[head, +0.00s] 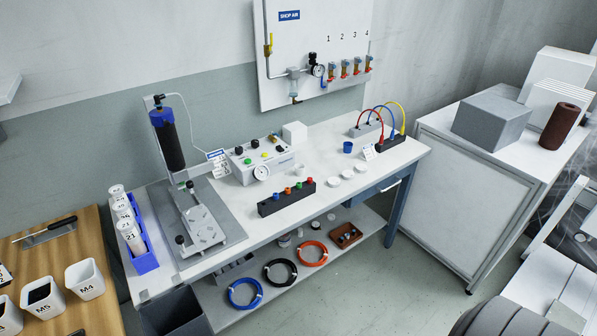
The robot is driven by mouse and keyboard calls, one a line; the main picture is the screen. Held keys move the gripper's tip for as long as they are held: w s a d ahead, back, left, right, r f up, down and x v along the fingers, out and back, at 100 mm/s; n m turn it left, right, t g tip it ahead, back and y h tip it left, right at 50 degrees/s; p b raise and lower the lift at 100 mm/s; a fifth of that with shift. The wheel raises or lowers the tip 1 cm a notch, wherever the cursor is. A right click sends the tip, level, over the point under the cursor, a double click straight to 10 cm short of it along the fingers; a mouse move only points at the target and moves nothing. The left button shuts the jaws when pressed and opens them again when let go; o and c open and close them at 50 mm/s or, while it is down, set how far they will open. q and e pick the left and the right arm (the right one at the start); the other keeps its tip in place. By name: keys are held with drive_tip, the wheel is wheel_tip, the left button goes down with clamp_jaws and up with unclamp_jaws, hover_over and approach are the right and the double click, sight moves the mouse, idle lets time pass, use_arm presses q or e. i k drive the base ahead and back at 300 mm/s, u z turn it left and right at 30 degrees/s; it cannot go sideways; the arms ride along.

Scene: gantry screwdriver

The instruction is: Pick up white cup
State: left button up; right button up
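Several white cups stand on the wooden table at the lower left. One is marked M4 (86,280) and one is marked M5 (43,298). Another white cup (9,316) is cut off by the left edge. Small round white dishes (333,183) sit on the white workbench. The frame does not single out one cup. Neither of my grippers is in view.
Floor (400,290) is clear right of the bench.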

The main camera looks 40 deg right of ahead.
sight(300, 170)
drive_tip(key=u, duration=0.05)
drive_tip(key=k, duration=0.55)
drive_tip(key=z, duration=1.05)
drive_tip(key=i, duration=0.7)
drive_tip(key=z, duration=0.75)
drive_tip(key=i, duration=1.1)
drive_tip(key=u, duration=1)
drive_tip(key=i, duration=0.6)
drive_tip(key=u, duration=0.65)
